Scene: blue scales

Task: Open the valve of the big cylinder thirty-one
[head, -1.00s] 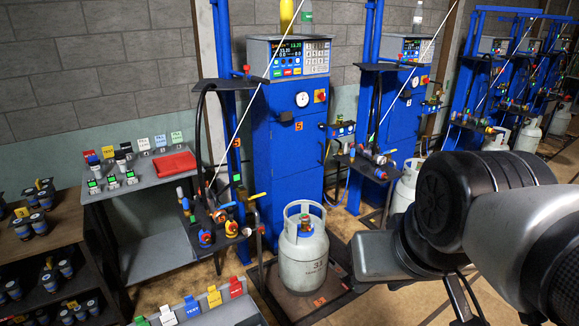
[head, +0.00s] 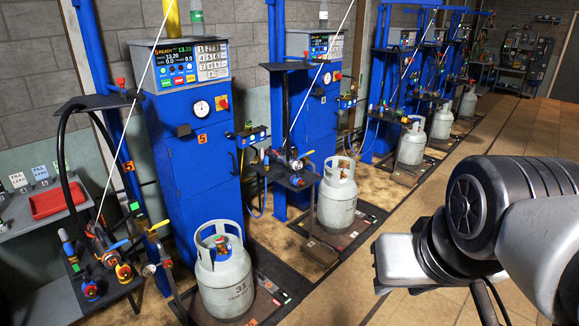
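The big grey cylinder (head: 224,284) stands upright on a dark scale platform (head: 270,292) in front of the nearest blue scale column (head: 195,175). Its side marking looks like 31, but the digits are small. Its valve (head: 222,246) sits inside the collar ring at the top, with red and green parts showing. I cannot tell whether the valve is open or shut. My arm fills the right side of the head view, well apart from the cylinder. My gripper is outside the view.
A shelf with hoses and coloured fittings (head: 105,258) stands left of the cylinder. A second grey cylinder (head: 337,197) stands on its scale to the right, with more scales behind it. A red tray (head: 58,199) lies on the left table. The tiled floor at right is clear.

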